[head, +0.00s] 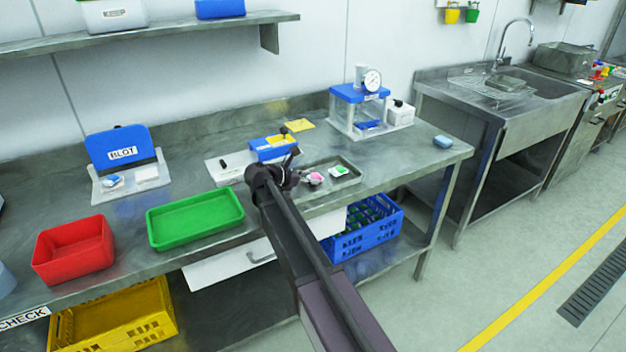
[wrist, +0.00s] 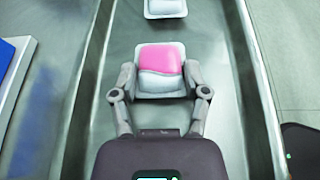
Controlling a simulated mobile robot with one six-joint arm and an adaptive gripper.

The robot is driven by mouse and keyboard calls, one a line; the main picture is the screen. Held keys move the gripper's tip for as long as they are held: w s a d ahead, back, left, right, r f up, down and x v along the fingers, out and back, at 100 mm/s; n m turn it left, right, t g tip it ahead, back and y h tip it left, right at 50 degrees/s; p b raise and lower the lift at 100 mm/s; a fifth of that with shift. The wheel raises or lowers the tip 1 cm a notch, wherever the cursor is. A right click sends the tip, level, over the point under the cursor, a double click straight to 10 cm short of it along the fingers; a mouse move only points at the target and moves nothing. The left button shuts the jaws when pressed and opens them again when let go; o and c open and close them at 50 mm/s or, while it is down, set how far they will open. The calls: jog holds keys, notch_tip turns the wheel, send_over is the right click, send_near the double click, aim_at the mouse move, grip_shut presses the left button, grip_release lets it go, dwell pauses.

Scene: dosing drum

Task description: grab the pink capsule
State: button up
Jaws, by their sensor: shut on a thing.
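The pink capsule (wrist: 160,60) is a small pink and white pod, seen between my gripper's fingers in the wrist view. My gripper (wrist: 160,82) is shut on it, one finger against each side. In the head view the pink capsule (head: 315,178) shows at the near left part of the grey metal tray (head: 350,182), just right of my gripper (head: 301,178). I cannot tell whether the capsule touches the tray floor.
A green and white capsule (head: 340,170) lies farther along the tray; a white pod edge (wrist: 165,8) shows in the wrist view. The tray's raised walls are close by.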

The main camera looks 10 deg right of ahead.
aim_at(310, 177)
jog(key=shift+r, duration=0.1)
jog(key=shift+r+p, duration=0.95)
jog(key=shift+p, duration=0.2)
jog(key=shift+r+p, duration=0.8)
jog(key=shift+r, duration=0.05)
jog(key=s+a+r+p, duration=0.1)
jog(key=s+a, duration=0.3)
jog(key=s, duration=1.1)
jog(key=shift+s, duration=0.3)
